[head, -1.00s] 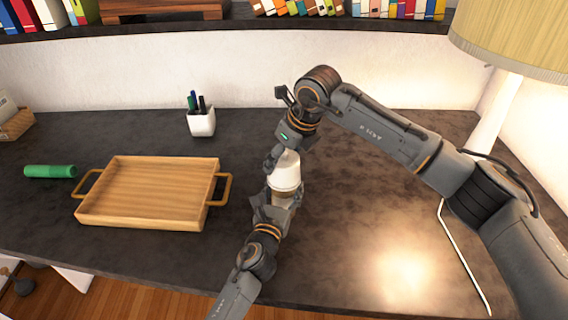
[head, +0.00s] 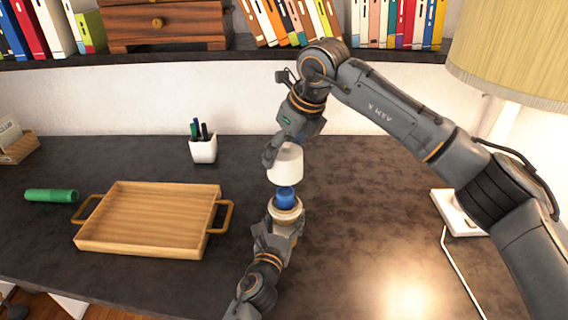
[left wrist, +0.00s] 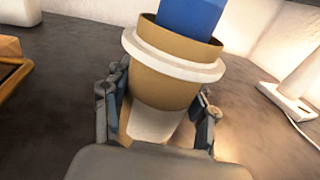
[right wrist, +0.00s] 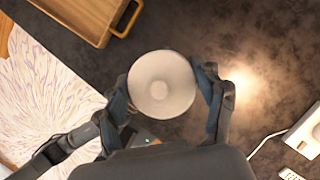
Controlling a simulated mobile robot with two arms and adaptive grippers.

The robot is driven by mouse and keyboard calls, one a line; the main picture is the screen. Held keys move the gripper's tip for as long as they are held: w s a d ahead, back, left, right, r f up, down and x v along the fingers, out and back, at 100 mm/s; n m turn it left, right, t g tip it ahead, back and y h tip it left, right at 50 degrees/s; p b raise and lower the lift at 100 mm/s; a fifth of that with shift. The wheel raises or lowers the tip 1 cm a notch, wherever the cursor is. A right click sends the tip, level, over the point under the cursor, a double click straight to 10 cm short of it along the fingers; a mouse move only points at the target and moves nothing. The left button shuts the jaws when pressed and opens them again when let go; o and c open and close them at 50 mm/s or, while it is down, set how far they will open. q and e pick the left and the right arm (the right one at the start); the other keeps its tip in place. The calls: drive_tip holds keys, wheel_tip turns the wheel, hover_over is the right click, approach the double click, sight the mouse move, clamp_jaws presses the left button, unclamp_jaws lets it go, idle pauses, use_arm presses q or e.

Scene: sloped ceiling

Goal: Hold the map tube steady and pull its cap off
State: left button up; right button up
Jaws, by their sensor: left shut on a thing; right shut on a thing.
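The map tube (head: 286,214) stands upright above the desk, tan with a white collar, as the left wrist view shows (left wrist: 165,82). My left gripper (head: 278,226) is shut on its sides, one finger on each side. The white cap (head: 286,164) is above the tube, apart from its rim. My right gripper (head: 284,148) is shut on the cap, whose round top faces the right wrist camera (right wrist: 162,84). A blue roll (head: 285,197) sticks up out of the tube, between rim and cap. Whether its top is still inside the cap is hidden.
A wooden tray (head: 150,242) and a green cylinder (head: 52,195) lie on the left of the dark desk. A white pen cup (head: 203,150) stands behind. A lamp (head: 512,60) stands at right. The desk between tube and lamp is clear.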

drive_tip(key=shift+r, duration=0.25)
drive_tip(key=shift+r, duration=2.9)
use_arm(q)
drive_tip(key=o, duration=1.3)
drive_tip(key=shift+c, duration=0.2)
drive_tip(key=v, duration=1.2)
